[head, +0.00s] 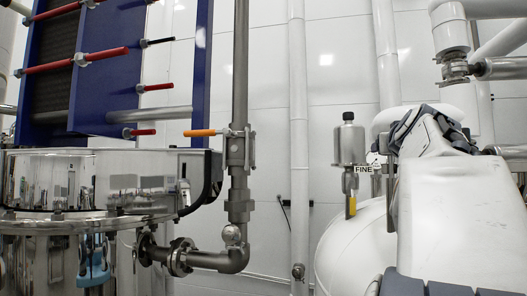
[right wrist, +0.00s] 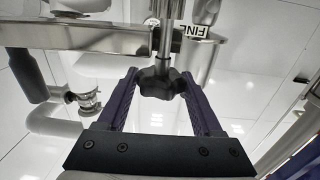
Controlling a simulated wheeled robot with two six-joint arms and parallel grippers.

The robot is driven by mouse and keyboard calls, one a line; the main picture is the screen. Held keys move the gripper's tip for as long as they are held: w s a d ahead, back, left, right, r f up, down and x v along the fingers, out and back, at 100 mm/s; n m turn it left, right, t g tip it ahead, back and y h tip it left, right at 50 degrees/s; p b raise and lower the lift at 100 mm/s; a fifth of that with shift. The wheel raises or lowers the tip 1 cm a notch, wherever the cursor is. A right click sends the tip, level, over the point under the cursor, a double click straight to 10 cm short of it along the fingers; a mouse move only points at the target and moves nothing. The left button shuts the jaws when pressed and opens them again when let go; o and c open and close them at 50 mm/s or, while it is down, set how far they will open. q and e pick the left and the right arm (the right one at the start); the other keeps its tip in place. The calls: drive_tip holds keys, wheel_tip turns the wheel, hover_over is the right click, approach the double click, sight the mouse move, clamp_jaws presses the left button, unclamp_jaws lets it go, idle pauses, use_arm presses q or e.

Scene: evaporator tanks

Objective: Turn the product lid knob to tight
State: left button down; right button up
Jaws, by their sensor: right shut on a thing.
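In the right wrist view, the product lid knob (right wrist: 160,85) is a dark, lobed knob on a bright metal rod. My right gripper (right wrist: 160,76) has its two purple fingers on either side of it, and the jaws are shut on the knob. In the head view my right arm fills the right side and hides the knob and the fingertips. A label reading "FINE" (head: 364,169) shows just left of my arm there, above a white tank (head: 350,245). The knob's tightness cannot be read from these frames. My left gripper is not in view.
A metal cylinder with a black cap (head: 348,143) stands left of my right arm. A steel tank (head: 85,180), a valve with an orange handle (head: 201,133) and a blue plate frame (head: 125,60) are at left. White pipes (head: 299,130) run up the wall.

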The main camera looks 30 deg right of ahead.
drive_tip(key=o, duration=1.3)
drive_tip(key=shift+o, duration=0.2)
drive_tip(key=b+v, duration=0.7)
drive_tip(key=v, duration=0.3)
drive_tip(key=shift+s+a, duration=0.2)
